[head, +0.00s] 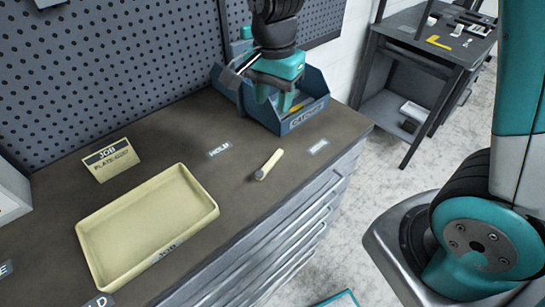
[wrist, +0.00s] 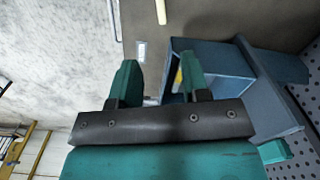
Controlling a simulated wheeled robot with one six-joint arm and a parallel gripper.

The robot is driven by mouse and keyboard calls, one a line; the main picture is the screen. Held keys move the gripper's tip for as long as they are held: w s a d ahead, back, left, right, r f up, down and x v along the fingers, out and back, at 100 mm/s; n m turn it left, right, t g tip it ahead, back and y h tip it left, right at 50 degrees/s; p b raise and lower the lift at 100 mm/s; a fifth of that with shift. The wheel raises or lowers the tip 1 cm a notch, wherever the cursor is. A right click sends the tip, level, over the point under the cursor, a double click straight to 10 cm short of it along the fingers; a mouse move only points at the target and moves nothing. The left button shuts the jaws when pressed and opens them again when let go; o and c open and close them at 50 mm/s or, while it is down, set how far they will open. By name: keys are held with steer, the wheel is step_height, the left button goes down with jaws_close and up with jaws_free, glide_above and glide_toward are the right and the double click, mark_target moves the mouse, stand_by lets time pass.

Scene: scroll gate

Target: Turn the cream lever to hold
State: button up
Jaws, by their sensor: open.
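The cream lever (head: 270,163) lies on the brown bench top, its dark round end toward the front and its pale arm pointing up and right. It points between the HOLD label (head: 219,149) on its left and a second, unreadable label (head: 318,146) on its right. In the wrist view the lever (wrist: 161,10) shows at the top edge, partly cut off. My gripper (head: 283,99) is over the blue bin, behind the lever and apart from it. In the wrist view my gripper (wrist: 158,76) is open, with nothing between its fingers.
The blue bin (head: 305,120) with yellow contents stands at the back of the bench, beneath my gripper. A pegboard (head: 130,60) rises behind. The bench around the lever is clear.

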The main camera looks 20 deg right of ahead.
mark_target(273, 158)
steer(key=shift+m, duration=0.3)
steer(key=f+p, duration=0.1)
steer(key=f, duration=0.8)
steer(key=f+p, duration=0.1)
steer(key=f, duration=0.7)
steer(key=shift+w+f, duration=0.2)
steer(key=shift+f, duration=0.15)
jaws_close()
